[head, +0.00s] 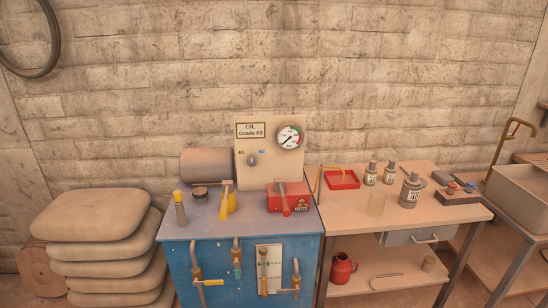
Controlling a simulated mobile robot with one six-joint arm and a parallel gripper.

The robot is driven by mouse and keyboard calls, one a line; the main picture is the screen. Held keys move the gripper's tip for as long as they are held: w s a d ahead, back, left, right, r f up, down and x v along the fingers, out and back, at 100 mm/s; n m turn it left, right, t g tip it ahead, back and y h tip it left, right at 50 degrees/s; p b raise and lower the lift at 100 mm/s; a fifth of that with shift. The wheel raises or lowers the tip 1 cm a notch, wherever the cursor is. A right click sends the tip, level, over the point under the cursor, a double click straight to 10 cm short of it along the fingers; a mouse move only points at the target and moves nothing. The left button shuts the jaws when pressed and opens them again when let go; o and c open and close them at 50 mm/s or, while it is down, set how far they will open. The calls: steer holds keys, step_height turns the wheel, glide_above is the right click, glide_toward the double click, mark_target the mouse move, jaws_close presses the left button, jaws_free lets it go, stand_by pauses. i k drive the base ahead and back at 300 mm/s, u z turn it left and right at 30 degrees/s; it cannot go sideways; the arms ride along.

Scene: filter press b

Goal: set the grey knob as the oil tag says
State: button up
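The grey knob (252,161) sits on the cream upright panel (268,172) at the back of the blue machine. A small yellowish mark that looks like 40 is at its upper left, and a bluish mark that looks like 60 is at its upper right. The knob is too small to tell which mark it points to. The oil tag (249,130) is above the knob on the same panel. It reads "OIL, Grade" and a number that looks like 60; the last digit is blurred. My gripper is not in view.
A round gauge (290,137) is right of the tag. The blue machine (215,258) carries a yellow lever (228,201), a red box (289,197) with a lever, and several front valves. The wooden bench (340,206) holds bottles and a red tray (342,180). Stacked sacks (105,240) stand left.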

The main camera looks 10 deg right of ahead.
mark_target(252, 160)
steer(key=u, duration=0.05)
steer(key=i, duration=0.9)
steer(key=z, duration=0.05)
